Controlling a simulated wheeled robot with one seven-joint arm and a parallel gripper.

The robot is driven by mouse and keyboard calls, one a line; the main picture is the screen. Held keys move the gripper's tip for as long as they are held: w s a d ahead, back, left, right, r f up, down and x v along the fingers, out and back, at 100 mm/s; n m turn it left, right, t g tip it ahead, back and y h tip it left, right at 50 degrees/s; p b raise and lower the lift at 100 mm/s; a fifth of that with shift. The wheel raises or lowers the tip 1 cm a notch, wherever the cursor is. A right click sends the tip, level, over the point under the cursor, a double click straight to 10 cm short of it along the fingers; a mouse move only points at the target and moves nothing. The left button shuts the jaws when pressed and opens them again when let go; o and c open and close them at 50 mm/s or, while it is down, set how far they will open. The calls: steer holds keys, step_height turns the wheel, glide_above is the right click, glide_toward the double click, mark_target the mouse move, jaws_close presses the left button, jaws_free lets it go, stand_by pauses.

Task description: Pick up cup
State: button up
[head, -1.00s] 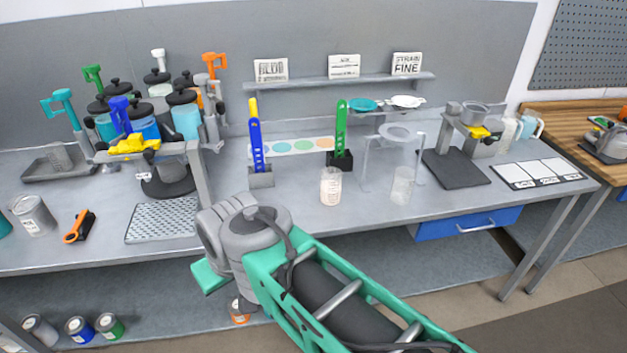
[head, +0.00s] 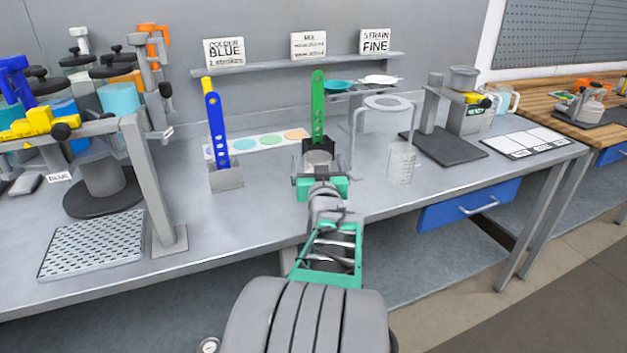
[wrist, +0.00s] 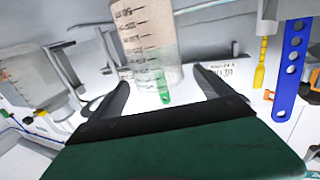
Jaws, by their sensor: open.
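A clear cup with graduation marks and a pinkish tint (wrist: 148,42) shows in the wrist view, beyond and between my fingers. In the head view its rim (head: 318,156) shows just past my gripper (head: 320,178), which hides its lower part. My gripper (wrist: 163,92) is open, with one dark finger on each side of the cup's line. I cannot tell whether the fingers touch it. A second clear graduated cup (head: 402,164) stands on the bench to the right.
A green perforated strip in a black holder (head: 318,105) stands close behind the cup. A blue strip in a grey block (head: 217,135) is to the left. The bench front (head: 250,215) is clear.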

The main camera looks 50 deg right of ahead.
mark_target(316, 152)
steer(key=x, duration=0.5)
steer(key=shift+w+d+f, duration=0.2)
steer(key=shift+d, duration=0.05)
steer(key=shift+c, duration=0.2)
jaws_close()
stand_by(0.5)
